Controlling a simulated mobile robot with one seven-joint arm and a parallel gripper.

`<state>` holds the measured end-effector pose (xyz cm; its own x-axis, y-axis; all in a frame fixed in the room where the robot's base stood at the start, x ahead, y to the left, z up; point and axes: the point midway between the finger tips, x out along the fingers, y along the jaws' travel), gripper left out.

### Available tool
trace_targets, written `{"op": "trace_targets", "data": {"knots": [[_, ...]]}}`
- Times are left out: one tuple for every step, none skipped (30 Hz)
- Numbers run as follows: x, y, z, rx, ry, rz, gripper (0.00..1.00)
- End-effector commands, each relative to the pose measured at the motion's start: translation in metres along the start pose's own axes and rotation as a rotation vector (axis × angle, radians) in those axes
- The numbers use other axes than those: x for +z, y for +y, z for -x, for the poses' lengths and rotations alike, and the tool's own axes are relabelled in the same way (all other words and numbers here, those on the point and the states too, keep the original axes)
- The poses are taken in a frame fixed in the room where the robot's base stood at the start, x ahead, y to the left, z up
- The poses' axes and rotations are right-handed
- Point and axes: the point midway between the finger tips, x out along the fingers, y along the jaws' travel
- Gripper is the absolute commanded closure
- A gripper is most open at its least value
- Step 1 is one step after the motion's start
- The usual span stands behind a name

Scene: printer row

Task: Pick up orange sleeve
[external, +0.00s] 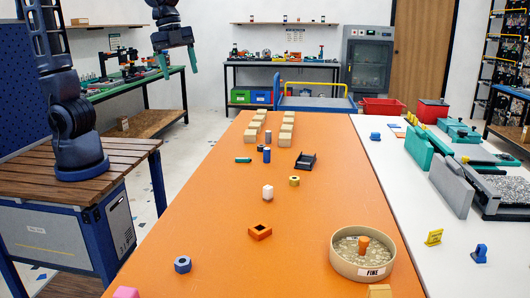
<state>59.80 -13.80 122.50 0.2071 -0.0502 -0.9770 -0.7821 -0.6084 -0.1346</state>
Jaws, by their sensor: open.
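An orange square block with a hole in its top (260,233), which looks like the orange sleeve, lies on the orange table (310,262) near the middle. A small orange peg-like piece (363,243) stands in a round beige bowl of gravel-like bits labelled "FINE" (390,255); I cannot tell whether it is hollow. My gripper (178,61) is raised at the upper left, well above and far from both, with its teal fingers apart and nothing between them.
A blue hex nut-like piece (182,264), a white block (268,192), a yellow ring (294,181) and a dark tray (305,161) sit on the table. Several tan blocks (285,139) stand farther back. A white surface (400,185) with teal and grey fixtures runs along the right.

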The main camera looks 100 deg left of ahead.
Motion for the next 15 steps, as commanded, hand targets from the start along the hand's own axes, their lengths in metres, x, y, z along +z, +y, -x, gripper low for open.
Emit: {"op": "trace_targets", "data": {"knots": [[-0.011,-0.007,-0.009,0.013,-0.007,-0.047,0.34],[-0.018,-0.011,-0.014,0.020,-0.009,-0.078,0.34],[-0.026,-0.016,-0.020,0.029,-0.012,-0.119,0.34],[-0.032,-0.019,-0.026,0.036,-0.014,-0.150,0.34],[-0.039,-0.023,-0.031,0.042,-0.015,-0.181,0.34],[-0.047,-0.027,-0.038,0.052,-0.018,-0.222,0.34],[-0.053,-0.031,-0.044,0.059,-0.019,-0.253,0.34],[-0.060,-0.034,-0.050,0.066,-0.020,-0.284,0.34],[-0.068,-0.038,-0.058,0.076,-0.021,-0.324,0.34],[-0.074,-0.041,-0.064,0.083,-0.021,-0.355,0.34],[-0.080,-0.044,-0.070,0.090,-0.022,-0.385,0.34],[-0.088,-0.048,-0.079,0.100,-0.021,-0.426,0.34],[-0.094,-0.050,-0.086,0.108,-0.022,-0.456,0.34],[-0.100,-0.053,-0.093,0.114,-0.021,-0.487,0.34],[-0.108,-0.056,-0.102,0.125,-0.021,-0.528,0.34]]}}
